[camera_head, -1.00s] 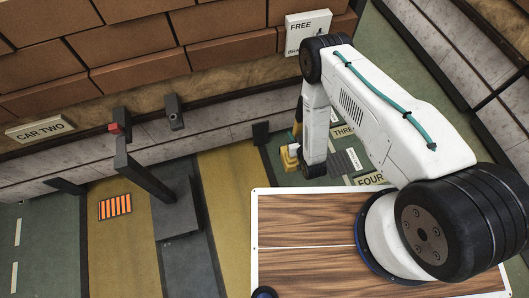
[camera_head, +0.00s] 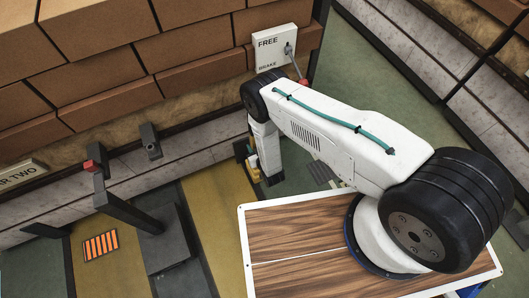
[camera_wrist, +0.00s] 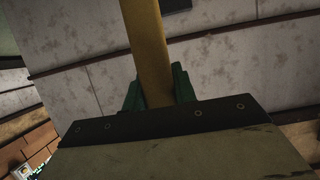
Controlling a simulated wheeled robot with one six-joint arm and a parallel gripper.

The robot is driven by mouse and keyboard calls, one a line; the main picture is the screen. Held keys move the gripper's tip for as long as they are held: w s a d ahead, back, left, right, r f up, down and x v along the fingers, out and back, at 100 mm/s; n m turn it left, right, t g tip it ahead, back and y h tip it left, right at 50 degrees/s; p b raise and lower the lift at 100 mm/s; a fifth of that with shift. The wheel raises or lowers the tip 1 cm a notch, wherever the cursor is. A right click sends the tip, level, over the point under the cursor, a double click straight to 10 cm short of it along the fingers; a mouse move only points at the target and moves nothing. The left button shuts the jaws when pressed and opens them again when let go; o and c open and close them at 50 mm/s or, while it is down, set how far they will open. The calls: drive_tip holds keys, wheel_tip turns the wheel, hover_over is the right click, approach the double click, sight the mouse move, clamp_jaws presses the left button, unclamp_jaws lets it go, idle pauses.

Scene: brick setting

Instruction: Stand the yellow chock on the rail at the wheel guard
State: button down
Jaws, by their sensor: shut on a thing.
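The yellow chock (camera_head: 251,169) shows as a small yellow shape beside the hanging end of my arm in the camera view from my body; most of it is hidden. In the wrist view a yellow bar (camera_wrist: 148,45) runs up between two green finger-like parts. My gripper (camera_wrist: 158,88) is shut on this yellow thing there. A dark strip with screws and a worn olive plate fill the lower wrist view. I cannot tell whether the chock touches the floor, and I cannot single out the rail or the wheel guard.
A FREE/BRAKE sign (camera_head: 277,48) with a red-tipped lever (camera_head: 297,65) stands behind my arm. Dark posts, one with a red block (camera_head: 92,165), stand at left near an orange-striped panel (camera_head: 101,245). A brick wall (camera_head: 120,60) runs behind. Ochre floor strips (camera_head: 222,200) lie left of my deck.

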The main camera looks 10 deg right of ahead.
drive_tip(key=w+a+f, duration=0.3)
drive_tip(key=shift+a+f, duration=0.35)
idle(0.5)
drive_tip(key=shift+w+f, duration=0.1)
drive_tip(key=shift+f, duration=0.05)
drive_tip(key=shift+f, duration=0.1)
drive_tip(key=c, duration=1.1)
unclamp_jaws()
drive_tip(key=shift+d+f, duration=0.1)
